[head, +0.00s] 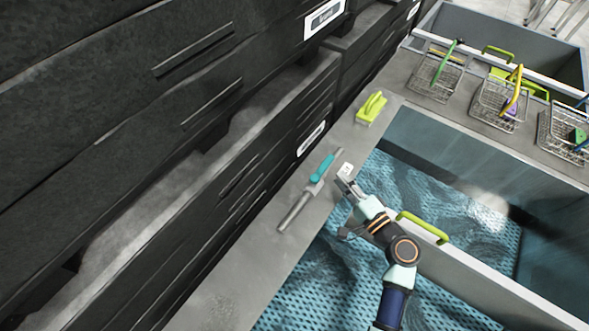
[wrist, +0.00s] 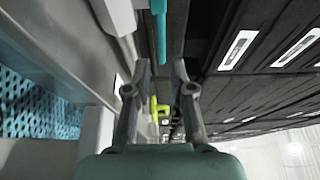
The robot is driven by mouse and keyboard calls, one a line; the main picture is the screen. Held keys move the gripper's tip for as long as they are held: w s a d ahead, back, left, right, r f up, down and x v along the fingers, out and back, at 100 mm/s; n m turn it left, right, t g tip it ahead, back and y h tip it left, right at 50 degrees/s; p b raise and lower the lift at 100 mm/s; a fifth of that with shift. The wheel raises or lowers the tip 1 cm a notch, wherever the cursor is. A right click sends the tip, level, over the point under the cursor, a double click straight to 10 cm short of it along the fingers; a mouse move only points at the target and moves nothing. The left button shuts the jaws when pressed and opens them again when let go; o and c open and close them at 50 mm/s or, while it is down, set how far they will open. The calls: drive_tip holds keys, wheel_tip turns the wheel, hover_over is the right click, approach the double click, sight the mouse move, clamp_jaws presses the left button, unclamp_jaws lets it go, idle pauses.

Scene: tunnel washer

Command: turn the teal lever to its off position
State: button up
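The teal lever (head: 322,168) sits on a grey pipe (head: 296,211) on the grey ledge in the head view, lying roughly in line with the pipe. It also shows at the top of the wrist view (wrist: 160,35), just beyond my fingertips. My gripper (head: 345,186) is to the right of the lever in the head view. In the wrist view my gripper (wrist: 161,72) has its two fingers apart with nothing held between them. Whether a fingertip touches the lever cannot be told.
A white plate (head: 347,168) is close by my gripper. A yellow-green handled object (head: 371,107) stands farther along the ledge. Dark ribbed panels (head: 150,120) rise at the left.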

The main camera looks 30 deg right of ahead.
sight(328, 161)
drive_tip(key=w+b, duration=0.1)
drive_tip(key=w, duration=0.6)
drive_tip(key=shift+w+d+b, duration=0.1)
drive_tip(key=shift+w+b, duration=0.25)
drive_tip(key=shift+b, duration=0.05)
clamp_jaws()
